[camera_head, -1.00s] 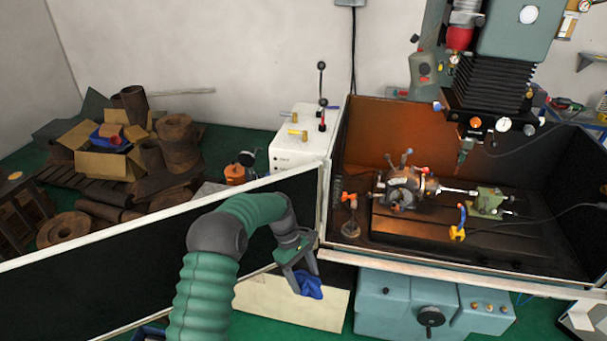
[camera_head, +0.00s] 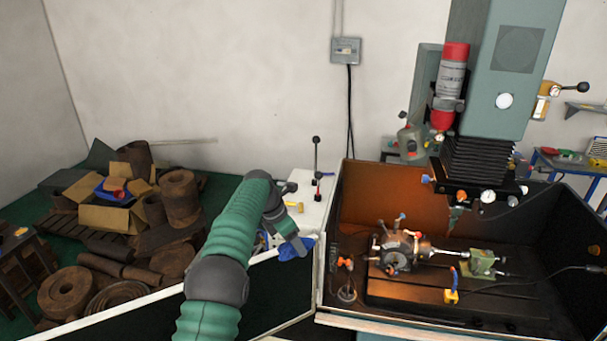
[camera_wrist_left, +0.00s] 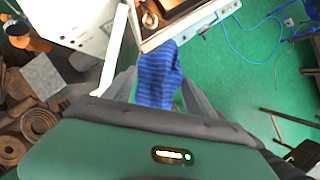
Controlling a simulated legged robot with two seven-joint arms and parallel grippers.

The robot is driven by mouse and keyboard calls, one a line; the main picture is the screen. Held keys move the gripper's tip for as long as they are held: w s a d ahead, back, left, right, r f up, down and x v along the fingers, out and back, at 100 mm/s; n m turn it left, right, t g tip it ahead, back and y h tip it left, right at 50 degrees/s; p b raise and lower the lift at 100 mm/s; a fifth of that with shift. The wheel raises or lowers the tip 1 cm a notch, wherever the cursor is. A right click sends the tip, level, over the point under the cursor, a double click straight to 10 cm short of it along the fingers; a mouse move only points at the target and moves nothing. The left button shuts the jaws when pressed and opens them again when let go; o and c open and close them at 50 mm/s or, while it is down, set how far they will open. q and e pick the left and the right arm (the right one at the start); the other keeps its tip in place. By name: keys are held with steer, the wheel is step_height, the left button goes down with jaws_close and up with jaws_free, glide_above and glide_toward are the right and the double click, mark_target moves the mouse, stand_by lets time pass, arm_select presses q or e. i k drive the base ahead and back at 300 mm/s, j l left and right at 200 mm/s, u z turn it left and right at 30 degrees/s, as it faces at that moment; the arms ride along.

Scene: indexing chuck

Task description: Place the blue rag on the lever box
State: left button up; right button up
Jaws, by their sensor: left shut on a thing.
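The blue rag (camera_head: 297,249) hangs from my left gripper (camera_head: 290,238), in front of the white lever box (camera_head: 314,211). In the left wrist view the striped rag (camera_wrist_left: 158,72) sits between the two fingers of my left gripper (camera_wrist_left: 158,92), with green floor below it. The lever box has upright black levers (camera_head: 316,158) on top and is partly hidden behind my left arm. A white box (camera_wrist_left: 75,22), likely the same lever box, shows at upper left in the left wrist view. The rag appears apart from it. My right gripper is not in view.
The machine enclosure (camera_head: 430,325) stands right of the lever box, with the indexing chuck (camera_head: 397,250) inside. A white-edged panel (camera_head: 130,319) runs across below my arm. Rusty parts and an open cardboard box (camera_head: 105,217) lie at left.

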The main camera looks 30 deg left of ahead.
mark_target(298, 176)
steer(key=i+j, duration=0.7)
steer(key=i, duration=0.2)
steer(key=i+j, duration=0.75)
steer(key=i, duration=0.1)
